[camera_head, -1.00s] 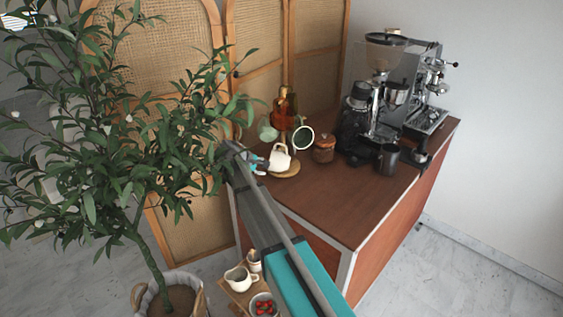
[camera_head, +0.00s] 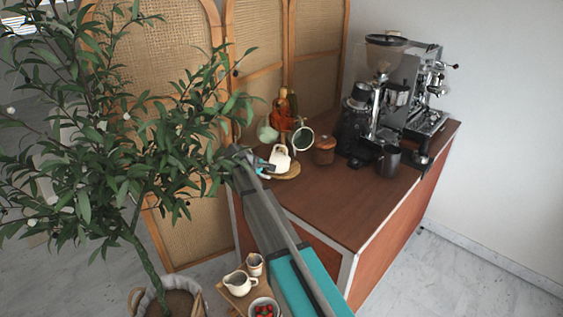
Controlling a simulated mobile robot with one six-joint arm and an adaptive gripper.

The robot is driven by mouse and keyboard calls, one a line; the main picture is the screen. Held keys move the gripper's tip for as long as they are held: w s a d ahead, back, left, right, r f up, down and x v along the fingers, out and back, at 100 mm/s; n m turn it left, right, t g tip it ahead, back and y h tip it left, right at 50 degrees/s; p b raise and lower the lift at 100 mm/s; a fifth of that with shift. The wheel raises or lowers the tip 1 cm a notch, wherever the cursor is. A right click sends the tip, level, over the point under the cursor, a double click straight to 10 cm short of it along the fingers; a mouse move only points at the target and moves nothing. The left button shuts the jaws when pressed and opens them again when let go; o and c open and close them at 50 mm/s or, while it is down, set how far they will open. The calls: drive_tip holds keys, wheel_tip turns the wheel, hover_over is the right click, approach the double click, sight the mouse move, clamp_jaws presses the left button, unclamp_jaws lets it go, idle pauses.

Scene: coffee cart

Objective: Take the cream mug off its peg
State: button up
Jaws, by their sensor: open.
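The cream mug (camera_head: 280,158) hangs tilted on a mug tree near the left end of the wooden counter. The tree's round wooden base (camera_head: 289,172) shows below it; the peg itself is too small or hidden to make out. A dark green mug with a pale rim (camera_head: 302,139) and a pale green mug (camera_head: 267,132) hang on the same tree. My gripper (camera_head: 267,168) is open at the left side of the cream mug, close to it. I cannot tell whether it touches the mug. The olive tree's leaves and my arm partly hide the gripper.
A leafy olive tree (camera_head: 120,130) crowds my arm on the left. Bottles (camera_head: 284,110) stand behind the mugs. A lidded wooden jar (camera_head: 324,151), a grinder (camera_head: 385,90), a dark cup (camera_head: 389,161) and an espresso machine (camera_head: 428,100) stand rightward. The counter's front (camera_head: 345,205) is clear.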

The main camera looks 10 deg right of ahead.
clamp_jaws()
drive_tip(key=shift+r, duration=0.1)
idle(0.4)
drive_tip(key=shift+r+p, duration=0.85)
drive_tip(key=shift+p, duration=0.1)
drive_tip(key=s+a, duration=1)
drive_tip(key=s, duration=0.4)
drive_tip(key=shift+s+a+f, duration=0.2)
drive_tip(key=shift+s+a, duration=0.1)
drive_tip(key=shift+r, duration=0.1)
